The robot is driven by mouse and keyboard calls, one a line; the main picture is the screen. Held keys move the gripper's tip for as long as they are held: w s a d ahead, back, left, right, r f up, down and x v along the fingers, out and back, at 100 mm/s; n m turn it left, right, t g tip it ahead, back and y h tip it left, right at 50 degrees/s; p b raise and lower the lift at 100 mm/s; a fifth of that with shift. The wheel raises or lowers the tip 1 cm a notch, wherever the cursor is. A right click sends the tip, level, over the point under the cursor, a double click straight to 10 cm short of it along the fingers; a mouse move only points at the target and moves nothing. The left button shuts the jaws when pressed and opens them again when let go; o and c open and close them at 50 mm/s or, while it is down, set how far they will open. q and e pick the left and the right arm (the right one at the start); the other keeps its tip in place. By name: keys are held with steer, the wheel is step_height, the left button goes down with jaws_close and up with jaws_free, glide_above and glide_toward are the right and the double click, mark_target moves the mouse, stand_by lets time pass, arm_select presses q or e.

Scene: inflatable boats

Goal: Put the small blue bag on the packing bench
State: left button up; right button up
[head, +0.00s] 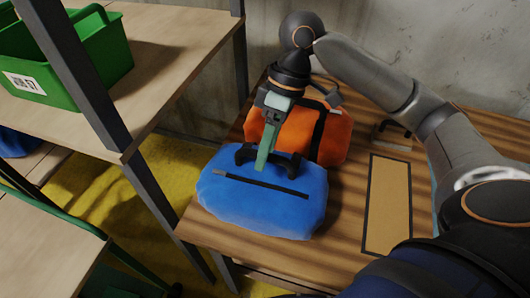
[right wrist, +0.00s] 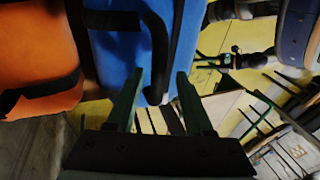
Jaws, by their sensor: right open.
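The small blue bag (head: 262,204) lies on a slatted wooden surface (head: 345,240), with a dark strip across its top and a black handle at its back edge. In the right wrist view the blue bag (right wrist: 120,55) fills the upper middle, and its black handle (right wrist: 157,60) reaches down between the fingers. My right gripper (head: 263,162) is open at the handle side, its green fingers (right wrist: 158,98) on either side of the handle, not closed on it. A small dark shape with greenish tips (right wrist: 222,61), apparently my left gripper, is too small to read. I cannot tell which surface is the packing bench.
An orange bag (head: 330,137) with black straps lies right behind the blue bag. A tan panel with a dark border (head: 387,205) lies to the right. At left stands a wooden shelf (head: 180,50) with dark posts and a green crate (head: 105,45). The floor is yellow.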

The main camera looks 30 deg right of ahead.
arm_select(q)
steer(key=shift+s+a+r+p, duration=0.4)
steer(key=shift+a+r+p, duration=0.1)
steer(key=shift+a+p, duration=0.4)
arm_select(e)
steer(key=v, duration=1)
steer(key=shift+r, duration=0.3)
arm_select(q)
steer(key=shift+d, duration=0.2)
